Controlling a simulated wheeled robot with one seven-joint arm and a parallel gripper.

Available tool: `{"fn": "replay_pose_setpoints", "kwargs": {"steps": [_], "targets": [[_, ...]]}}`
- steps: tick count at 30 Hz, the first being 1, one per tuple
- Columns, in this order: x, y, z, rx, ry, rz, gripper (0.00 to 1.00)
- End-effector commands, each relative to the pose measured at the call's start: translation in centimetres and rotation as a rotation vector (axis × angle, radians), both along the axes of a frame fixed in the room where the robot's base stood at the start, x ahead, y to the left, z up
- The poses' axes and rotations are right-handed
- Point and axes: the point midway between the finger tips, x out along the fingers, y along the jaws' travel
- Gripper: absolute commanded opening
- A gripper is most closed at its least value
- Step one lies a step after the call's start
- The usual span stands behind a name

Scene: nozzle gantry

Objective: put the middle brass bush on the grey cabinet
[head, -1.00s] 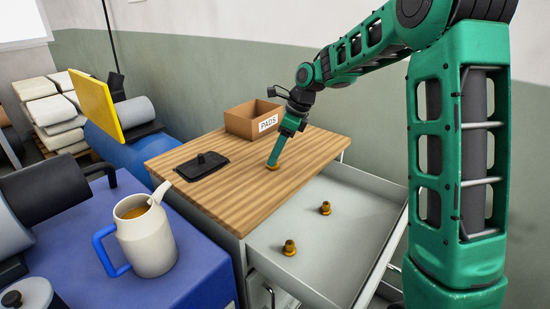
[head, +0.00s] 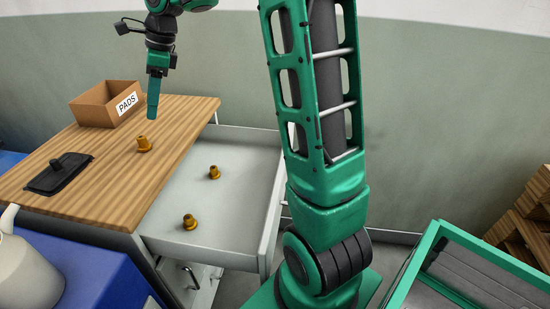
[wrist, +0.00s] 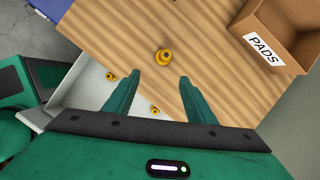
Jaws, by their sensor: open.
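A brass bush (head: 145,144) stands upright on the wooden top (head: 110,190) of the grey cabinet (head: 148,255), near the edge above the open drawer. It also shows in the wrist view (wrist: 163,56), just beyond my fingertips. Two similar brass bushes, one farther back (head: 214,172) and one nearer the front (head: 190,222), stand in the drawer. In the wrist view they also show, one left of my fingers (wrist: 110,76) and one between them (wrist: 154,109). My gripper (head: 152,113) is open and empty, above the bush on the top and apart from it.
A cardboard box marked PADS (head: 108,103) and a black lidded pad or plate (head: 60,173) rest on the top. The grey drawer (head: 240,210) is pulled out. A pale jug (head: 25,270) stands on a blue surface at left. A green-framed case (head: 450,270) is at right.

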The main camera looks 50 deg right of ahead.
Motion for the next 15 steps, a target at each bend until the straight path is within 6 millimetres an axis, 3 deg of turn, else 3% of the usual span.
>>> {"fn": "replay_pose_setpoints", "kwargs": {"steps": [8,15], "targets": [[-8.1,-4.4,-0.6,-0.174,-0.069,0.311,0.51],[-16.6,-8.1,-1.9,-0.296,-0.089,0.624,0.51]]}}
